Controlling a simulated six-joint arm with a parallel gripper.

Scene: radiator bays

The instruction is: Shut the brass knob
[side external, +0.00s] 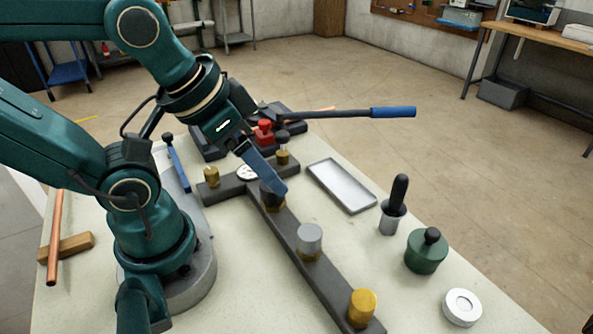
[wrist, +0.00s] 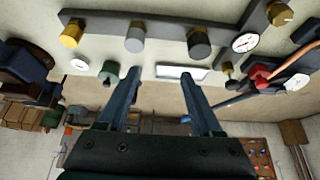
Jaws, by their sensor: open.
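The brass knob (side external: 362,306) stands at the near end of a dark grey bar on the table. In the wrist view the brass knob (wrist: 72,33) is at the upper left, with its side showing. My gripper (side external: 272,182) is over the far part of the bar, beside a dark grey knob (side external: 268,196) that its blue finger partly hides. In the wrist view my gripper (wrist: 161,75) has its two fingers apart with nothing between them. The brass knob is well away from the fingers, beyond a silver knob (side external: 309,240).
A metal tray (side external: 342,185), a black-handled tool (side external: 394,205), a green weight (side external: 426,252) and a white ring (side external: 462,306) lie right of the bar. A gauge (wrist: 245,43) and a red clamp-like part (wrist: 262,74) are near the bar's far end. A blue-handled lever (side external: 392,112) sticks out behind.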

